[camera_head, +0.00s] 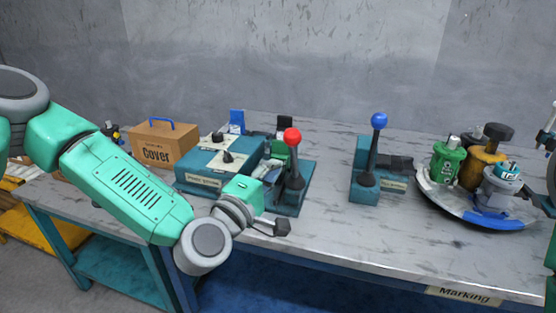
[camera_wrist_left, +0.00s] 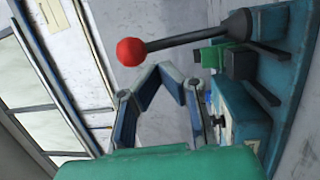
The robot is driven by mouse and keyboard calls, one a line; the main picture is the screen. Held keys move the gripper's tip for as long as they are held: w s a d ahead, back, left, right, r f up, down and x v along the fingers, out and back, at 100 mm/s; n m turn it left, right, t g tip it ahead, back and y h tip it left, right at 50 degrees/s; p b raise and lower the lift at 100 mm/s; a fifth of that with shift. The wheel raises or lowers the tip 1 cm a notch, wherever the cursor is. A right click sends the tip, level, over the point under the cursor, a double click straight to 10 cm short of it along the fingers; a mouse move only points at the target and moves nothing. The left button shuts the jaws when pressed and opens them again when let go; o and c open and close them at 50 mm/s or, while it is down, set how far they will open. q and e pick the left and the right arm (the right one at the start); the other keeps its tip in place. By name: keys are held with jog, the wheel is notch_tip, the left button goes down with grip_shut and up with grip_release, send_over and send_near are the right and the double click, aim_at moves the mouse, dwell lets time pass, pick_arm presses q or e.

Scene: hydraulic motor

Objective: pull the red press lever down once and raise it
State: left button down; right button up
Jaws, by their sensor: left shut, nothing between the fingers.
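The red press lever (camera_head: 293,160) stands nearly upright on a teal press base, its red ball on top. In the left wrist view the red ball (camera_wrist_left: 130,52) shows at upper left of the fingers, with its dark shaft running right to the base. My left gripper (camera_head: 282,228) is in front of and below the lever, near the table's front edge. In the left wrist view its fingertips (camera_wrist_left: 160,70) meet, empty and apart from the ball. My right gripper (camera_head: 546,140) shows only partly at the right edge; its jaw state is unclear.
A blue-ball lever (camera_head: 379,150) stands on its own base to the right. A round tray (camera_head: 435,198) with motor parts is farther right. A cardboard Cover box (camera_head: 163,142) stands left. The table (camera_head: 330,238) is clear between the red lever and blue lever bases.

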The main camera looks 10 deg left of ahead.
pick_arm(q)
jog(key=s+d, duration=0.1)
jog(key=s, duration=0.2)
jog(key=t+b, duration=0.3)
jog(key=b, duration=0.7)
send_near(292, 154)
jog(key=shift+m, duration=0.3)
jog(key=b+x, duration=0.1)
jog(key=x, duration=0.6)
jog(key=shift+w, duration=0.25)
jog(key=shift+w+d+r+b, duration=0.1)
jog(key=shift+w+d+b, duration=0.1)
jog(key=shift+b, duration=0.1)
pick_arm(e)
notch_tip(292, 154, down, 12)
jog(key=d, duration=0.1)
pick_arm(q)
jog(key=shift+a, duration=0.2)
pick_arm(e)
jog(key=shift+s+r, duration=0.1)
